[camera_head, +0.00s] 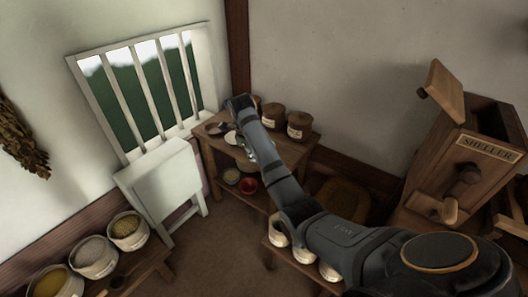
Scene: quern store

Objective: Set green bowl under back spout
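My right arm reaches from the lower right to the small wooden two-tier table in the middle. Its far end, with the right gripper (240,112), is over the table top. The arm hides its fingers, so I cannot tell whether they are open or shut. A dark, shallow dish (214,128) and a pale dish (232,138) are beside it on the table top. I cannot make out a green bowl for certain. The wooden sheller (488,150) stands at the right, with round wooden parts low on its front; which is the back spout is unclear. My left gripper is not in view.
Brown lidded jars (299,124) stand at the table's back. A white folding table (160,180) is under the barred window. Grain tubs (93,257) line a bench at lower left. Floor between is clear.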

